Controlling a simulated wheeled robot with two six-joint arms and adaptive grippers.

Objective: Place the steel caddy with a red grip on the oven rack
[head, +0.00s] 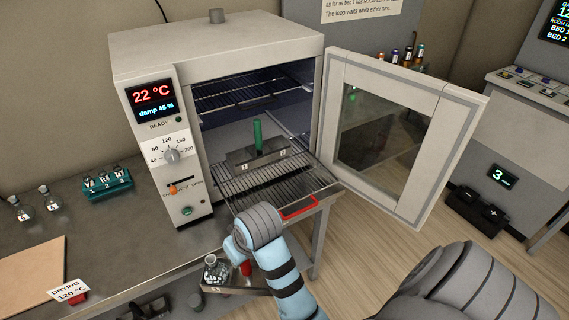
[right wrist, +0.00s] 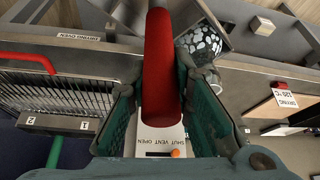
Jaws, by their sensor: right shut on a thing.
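The steel caddy (head: 238,291) with the red grip (head: 246,268) hangs beside the bench in front of the oven. A flask of white pellets (head: 215,270) sits in its left end; the same flask shows in the right wrist view (right wrist: 200,44). My right gripper (head: 240,252) is shut on the red grip, which stands between its fingers in the right wrist view (right wrist: 157,70). My arm hides part of the caddy. The oven rack (head: 228,187) is pulled out, its red front handle (head: 299,207) to the right of and above the caddy. My left gripper is not in view.
A steel caddy with a green grip (head: 257,138) stands on the rear part of the rack; the front part is bare. The oven door (head: 424,150) is open to the right. A teal vial rack (head: 107,183) and flasks (head: 48,198) stand on the bench at left.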

